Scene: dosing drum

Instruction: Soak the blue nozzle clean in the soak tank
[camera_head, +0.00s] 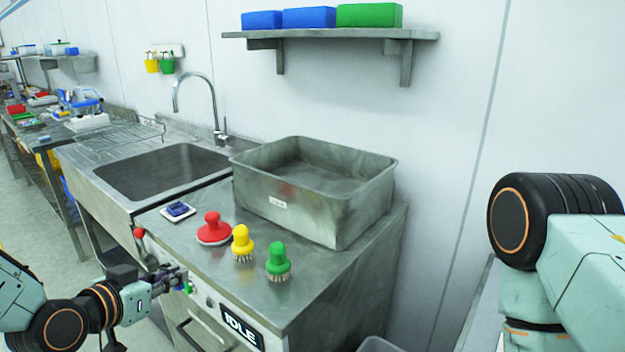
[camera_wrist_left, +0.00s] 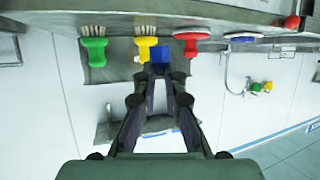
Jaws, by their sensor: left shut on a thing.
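My left gripper (camera_head: 180,277) is at the front edge of the steel counter, low and left. In the left wrist view my left gripper (camera_wrist_left: 161,76) is shut on a small blue piece (camera_wrist_left: 160,60), which I take to be the blue nozzle; its far end shows past the fingertips. In the head view it is mostly hidden by the fingers. The soak tank (camera_head: 290,208), an open steel basin with a small white label, stands at the back of the counter, apart from the gripper. My right gripper is out of view.
Red (camera_head: 213,229), yellow (camera_head: 242,243) and green (camera_head: 278,262) brushes stand before the tank. A blue item on a white base (camera_head: 178,211) lies left of them. A sink (camera_head: 160,172) is left. An IDLE sign (camera_head: 241,332) and a red knob (camera_head: 139,233) are at the counter front.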

